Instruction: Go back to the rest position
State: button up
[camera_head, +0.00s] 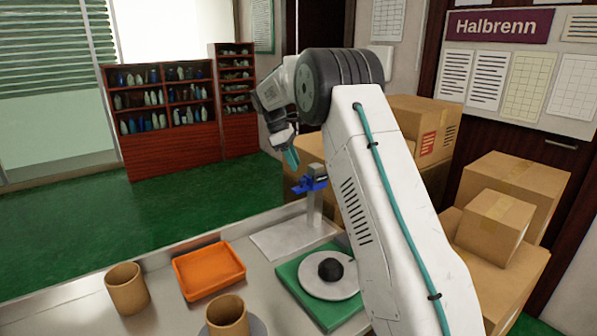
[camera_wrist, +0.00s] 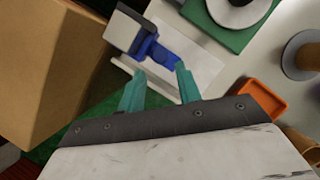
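My gripper (camera_head: 291,158) is raised at the end of my arm, above and behind the worktop in the head view. In the wrist view its two teal fingers (camera_wrist: 160,70) stand apart with nothing held between them. The blue clamp-like part (camera_head: 312,184) sits on a pale upright post on a light base plate (camera_head: 290,236). In the wrist view the blue part (camera_wrist: 155,48) lies just beyond the fingertips; the head view shows the gripper above it and apart from it.
The worktop holds a green block with a white disc and black knob (camera_head: 331,269), an orange tray (camera_head: 209,270) and two tan cups (camera_head: 127,288). Cardboard boxes (camera_head: 497,222) are stacked at the right and behind my arm. Red shelves (camera_head: 160,110) stand far back; green floor lies between.

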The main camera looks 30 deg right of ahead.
jog(key=shift+v, duration=1.2)
jog(key=s+a+m+t+y, duration=0.1)
jog(key=s+a+m, duration=0.2)
jog(key=s, duration=1.3)
jog(key=s+a+r+m+t+y, duration=0.1)
jog(key=s+a+m+t, duration=0.1)
jog(key=s+a, duration=0.8)
jog(key=s+a+r+m+t+y, duration=0.1)
jog(key=s+a+m, duration=0.3)
jog(key=s, duration=1.7)
jog(key=shift+s+a+r, duration=0.25)
jog(key=shift+s+a, duration=0.1)
jog(key=shift+a, duration=1.15)
